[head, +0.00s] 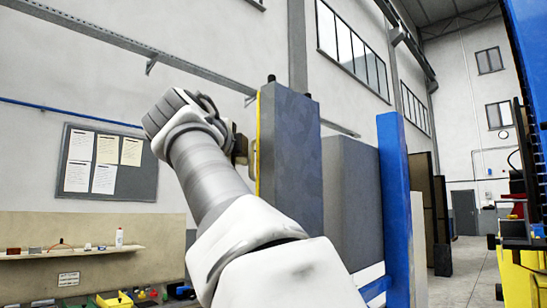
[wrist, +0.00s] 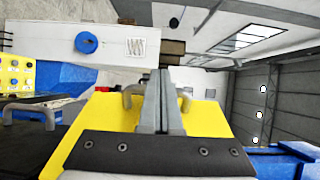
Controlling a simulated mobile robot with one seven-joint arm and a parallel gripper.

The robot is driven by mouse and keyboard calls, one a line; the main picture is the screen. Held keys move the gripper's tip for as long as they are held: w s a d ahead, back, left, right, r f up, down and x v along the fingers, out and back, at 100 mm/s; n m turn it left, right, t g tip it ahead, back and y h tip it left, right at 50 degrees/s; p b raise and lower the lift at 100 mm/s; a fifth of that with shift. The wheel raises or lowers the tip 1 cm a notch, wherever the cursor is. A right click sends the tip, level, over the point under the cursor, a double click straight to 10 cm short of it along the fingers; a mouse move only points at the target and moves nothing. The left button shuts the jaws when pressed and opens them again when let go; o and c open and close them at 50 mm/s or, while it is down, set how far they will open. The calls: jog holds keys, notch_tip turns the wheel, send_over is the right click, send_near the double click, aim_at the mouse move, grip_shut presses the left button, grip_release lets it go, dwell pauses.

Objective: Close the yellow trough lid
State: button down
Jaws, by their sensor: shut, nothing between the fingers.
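The yellow lid (wrist: 100,112) fills the lower middle of the wrist view, with a dark bolted strip in front of it. A grey bar handle (wrist: 130,95) stands on the lid and passes behind my fingers. In the head view a tall grey upright panel with a thin yellow left edge (head: 258,140) appears to be the lid, seen almost edge-on. A small pale handle (head: 252,158) sticks out from that edge. My gripper (head: 241,148) is shut and empty, beside the handle; it also shows in the wrist view (wrist: 168,55). I cannot tell whether it touches the handle.
A blue post (head: 394,200) and a grey block (head: 352,195) stand right of the panel. A noticeboard (head: 108,165) and a shelf (head: 70,255) are on the left wall. Yellow and blue machinery (head: 522,270) stands at far right. Open floor shows before it.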

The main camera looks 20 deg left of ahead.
jog(key=shift+w+d+r+m+h+p, duration=0.1)
jog(key=shift+w+d+m+h+p, duration=0.25)
jog(key=shift+d+m+h+p, duration=0.45)
jog(key=shift+w+d+r+m+h+p, duration=0.1)
jog(key=shift+w+d+m+h+p, duration=0.3)
jog(key=shift+h, duration=0.8)
jog(key=shift+w+d+f+m+g+h+p, duration=0.1)
jog(key=shift+d+m+g+h+p, duration=0.2)
jog(key=shift+d+m+h+p, duration=0.4)
jog(key=shift+w+d+f+m+g+h+p, duration=0.1)
jog(key=shift+d+m+g+h, duration=0.15)
jog(key=shift+m+h, duration=0.45)
jog(key=shift+s, duration=0.1)
jog(key=v, duration=1.7)
jog(key=shift+a+b, duration=0.3)
jog(key=shift+a, duration=0.05)
jog(key=shift+s, duration=0.2)
